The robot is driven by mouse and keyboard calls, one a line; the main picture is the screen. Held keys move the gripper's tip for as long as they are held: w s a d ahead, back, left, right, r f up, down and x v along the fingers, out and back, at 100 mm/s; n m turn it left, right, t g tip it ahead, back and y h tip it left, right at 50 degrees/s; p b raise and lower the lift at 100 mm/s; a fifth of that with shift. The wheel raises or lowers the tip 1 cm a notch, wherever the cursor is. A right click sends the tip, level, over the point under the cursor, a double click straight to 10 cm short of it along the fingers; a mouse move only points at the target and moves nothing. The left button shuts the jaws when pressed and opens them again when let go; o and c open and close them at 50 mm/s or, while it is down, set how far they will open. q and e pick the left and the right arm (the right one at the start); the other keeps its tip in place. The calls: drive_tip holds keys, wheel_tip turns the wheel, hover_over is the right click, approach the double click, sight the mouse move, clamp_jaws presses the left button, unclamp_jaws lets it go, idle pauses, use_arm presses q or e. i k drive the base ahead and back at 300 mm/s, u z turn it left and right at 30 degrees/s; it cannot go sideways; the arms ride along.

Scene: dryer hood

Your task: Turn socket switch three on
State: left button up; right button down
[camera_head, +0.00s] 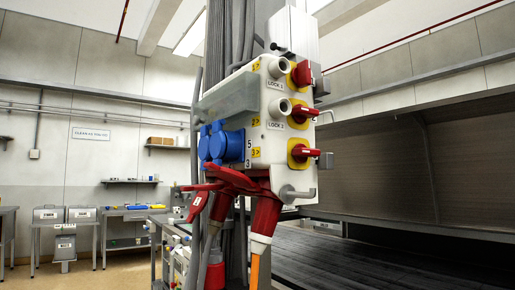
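A white socket box (283,170) hangs on a column in the middle of the view. Its right part carries three red rotary switches on yellow plates, one above the other. The top switch (303,73) appears turned more upright than the other two. The middle switch (304,112) and the bottom switch (303,152) have handles lying roughly level, pointing right. The bottom switch lines up with a yellow label (256,152) that appears to read 3. Two round white fittings marked LOCK 1 and LOCK 2 sit beside the upper switches. Neither of my grippers is in view.
Blue sockets (222,146) sit on the box's left. Red plugs (264,216) with cables hang below, near a grey hook (298,193). A large hood (400,165) over a dark slatted surface stands right. Work tables (140,212) line the left back, with open floor before them.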

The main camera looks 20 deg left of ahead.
sight(301, 153)
drive_tip(key=u, duration=0.9)
drive_tip(key=k, duration=0.7)
drive_tip(key=z, duration=1.05)
drive_tip(key=i, duration=0.5)
drive_tip(key=u, duration=0.05)
